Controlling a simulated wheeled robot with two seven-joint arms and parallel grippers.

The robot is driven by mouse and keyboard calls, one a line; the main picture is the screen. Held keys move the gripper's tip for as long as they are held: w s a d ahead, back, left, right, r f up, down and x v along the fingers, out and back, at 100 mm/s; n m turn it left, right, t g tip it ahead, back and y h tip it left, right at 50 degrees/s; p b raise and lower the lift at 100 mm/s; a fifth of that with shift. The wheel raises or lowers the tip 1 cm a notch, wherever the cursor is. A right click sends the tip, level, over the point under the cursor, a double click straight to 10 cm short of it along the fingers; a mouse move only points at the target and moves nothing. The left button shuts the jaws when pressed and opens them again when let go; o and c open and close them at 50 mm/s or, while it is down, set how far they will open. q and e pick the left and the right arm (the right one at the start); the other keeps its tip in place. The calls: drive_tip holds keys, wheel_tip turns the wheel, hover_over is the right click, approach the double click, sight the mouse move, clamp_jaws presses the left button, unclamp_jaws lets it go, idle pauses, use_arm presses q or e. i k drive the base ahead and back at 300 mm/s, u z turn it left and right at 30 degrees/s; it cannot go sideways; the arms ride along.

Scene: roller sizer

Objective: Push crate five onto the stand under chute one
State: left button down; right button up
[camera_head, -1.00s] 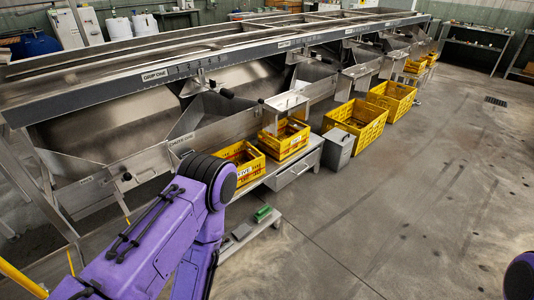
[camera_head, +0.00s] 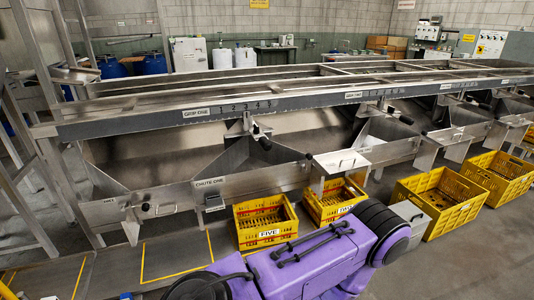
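Crate five (camera_head: 266,239), a yellow plastic crate with a white FIVE label on its front, stands upright in front of the sizer, right of the chute one label (camera_head: 210,182). It looks empty inside. Left of it, a grey surface carries a yellow outline (camera_head: 143,263); I see no crate inside this outline. I cannot tell whether that surface is the stand or the floor. A purple arm of mine crosses the bottom middle, just in front of the crate. Neither gripper shows, and contact with the crate cannot be seen.
A second yellow crate (camera_head: 334,207) stands close right of crate five. A grey lidded box (camera_head: 410,215) and larger yellow crates (camera_head: 440,203) are farther right. The steel sizer (camera_head: 250,185) runs behind them all. Another yellow outline lies at the lower left.

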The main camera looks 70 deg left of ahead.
sight(265, 236)
drive_tip(key=u, duration=0.2)
drive_tip(key=i, duration=0.85)
drive_tip(key=u, duration=1.3)
drive_tip(key=i, duration=0.7)
drive_tip(key=u, duration=0.9)
drive_tip(key=i, duration=0.55)
